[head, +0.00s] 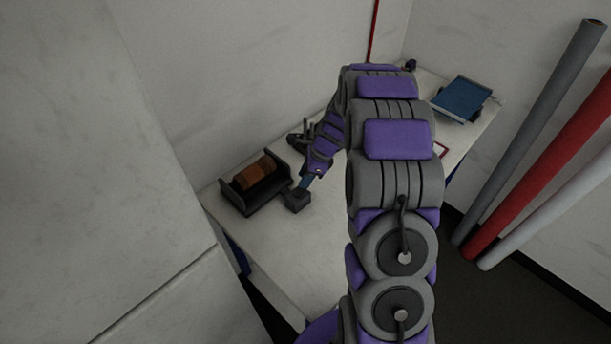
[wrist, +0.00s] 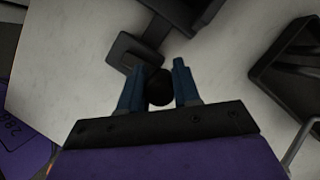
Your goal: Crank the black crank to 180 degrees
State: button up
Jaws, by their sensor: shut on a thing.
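The black crank (head: 296,199) sticks out from the right side of a dark open-topped holder (head: 238,197) with a brown-orange roll (head: 253,172) in it. My gripper (head: 306,183) reaches down to the crank on the white table. In the wrist view, its two blue fingers (wrist: 158,75) stand on either side of a round black knob (wrist: 159,88), shut on it. The dark crank arm (wrist: 135,52) shows just beyond the fingertips. The crank's exact angle cannot be read.
The white table (head: 320,240) is mostly clear in front of the holder. A blue tray-like thing (head: 461,99) sits at the far right end. Grey, red and white rolls (head: 540,150) lean at the right. A wall closes the left side.

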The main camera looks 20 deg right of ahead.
jog(key=shift+s, duration=0.15)
jog(key=shift+c, duration=1.1)
jog(key=shift+a+n+p, duration=0.1)
jog(key=shift+n+p, duration=0.3)
jog(key=shift+w+a+n+g+y+p, duration=0.2)
jog(key=shift+w+n+g+y+p, duration=0.15)
jog(key=shift+n+g+p, duration=0.45)
jog(key=n+p, duration=0.1)
jog(key=n, duration=0.1)
jog(key=w+a+n+g+p, duration=0.1)
jog(key=n, duration=0.2)
jog(key=shift+a, duration=0.15)
jog(key=n, duration=0.1)
jog(key=a+n+g+h+p, duration=0.1)
jog(key=n, duration=0.1)
jog(key=a+n+g, duration=0.1)
jog(key=n, duration=0.1)
jog(key=shift+w+f, duration=0.1)
jog(key=shift+w, duration=0.05)
jog(key=n, duration=0.1)
jog(key=a+n+g+h, duration=0.1)
jog(key=n, duration=0.1)
jog(key=shift+n+p, duration=0.3)
jog(key=shift+s+a+n+h, duration=0.35)
jog(key=shift+n+h, duration=0.1)
jog(key=shift+n, duration=0.45)
grip_shut()
